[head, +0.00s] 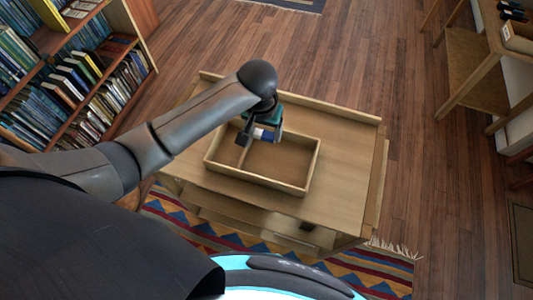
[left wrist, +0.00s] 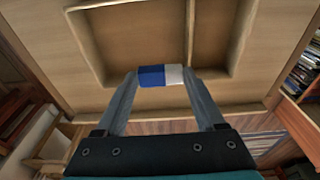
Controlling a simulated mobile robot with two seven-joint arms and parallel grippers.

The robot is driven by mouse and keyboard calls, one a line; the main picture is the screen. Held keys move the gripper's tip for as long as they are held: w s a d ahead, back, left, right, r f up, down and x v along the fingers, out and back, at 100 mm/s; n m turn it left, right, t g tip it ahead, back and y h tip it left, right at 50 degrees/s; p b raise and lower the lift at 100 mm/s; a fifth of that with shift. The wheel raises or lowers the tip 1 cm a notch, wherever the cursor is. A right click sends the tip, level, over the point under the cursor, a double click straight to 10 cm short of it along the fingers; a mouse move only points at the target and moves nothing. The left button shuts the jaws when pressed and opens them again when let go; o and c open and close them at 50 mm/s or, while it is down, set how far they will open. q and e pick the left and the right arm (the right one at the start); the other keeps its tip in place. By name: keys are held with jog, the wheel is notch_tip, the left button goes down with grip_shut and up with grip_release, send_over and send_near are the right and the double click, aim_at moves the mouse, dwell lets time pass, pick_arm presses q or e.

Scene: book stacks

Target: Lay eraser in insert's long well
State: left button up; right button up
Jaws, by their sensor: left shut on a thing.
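A blue-and-white eraser (left wrist: 160,75) is held between the two fingers of my left gripper (left wrist: 161,78). In the head view the eraser (head: 263,134) and left gripper (head: 258,134) hang over the wooden insert (head: 262,182). The insert is a shallow tray with a divider, which makes a larger well (head: 282,165) on the right and a narrower well (head: 226,150) on the left. In the left wrist view the eraser is in front of the insert (left wrist: 150,92), near its divider. The eraser looks above the insert floor; its exact height is unclear. My right gripper is not in view.
The insert sits on a wooden table or cart (head: 345,160) with raised edges. Bookshelves (head: 75,75) stand at the left, and a wooden shelf unit (head: 475,70) at the right. A striped rug (head: 370,272) lies under the cart. The cart top right of the insert is clear.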

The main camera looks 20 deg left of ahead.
pick_arm(q)
jog(key=b, duration=0.2)
send_over(265, 157)
jog(key=f, duration=0.7)
jog(key=shift+s+f, duration=0.3)
jog(key=shift+f+b, duration=0.4)
jog(key=shift+f, duration=1.65)
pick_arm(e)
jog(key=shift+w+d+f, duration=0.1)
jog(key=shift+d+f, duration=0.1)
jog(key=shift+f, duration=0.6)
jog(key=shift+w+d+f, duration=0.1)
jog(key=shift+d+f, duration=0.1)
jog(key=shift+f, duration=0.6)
pick_arm(q)
jog(key=shift+f, duration=0.1)
jog(key=o, duration=1.3)
jog(key=shift+s+r+p, duration=0.3)
jog(key=shift+r+p, duration=0.3)
jog(key=shift+r, duration=1.4)
jog(key=shift+s+r+p, duration=0.35)
jog(key=shift+r+p, duration=0.25)
jog(key=shift+r, duration=1.45)
jog(key=shift+s+r+p, duration=0.3)
jog(key=shift+r+p, duration=0.3)
jog(key=shift+r, duration=1.4)
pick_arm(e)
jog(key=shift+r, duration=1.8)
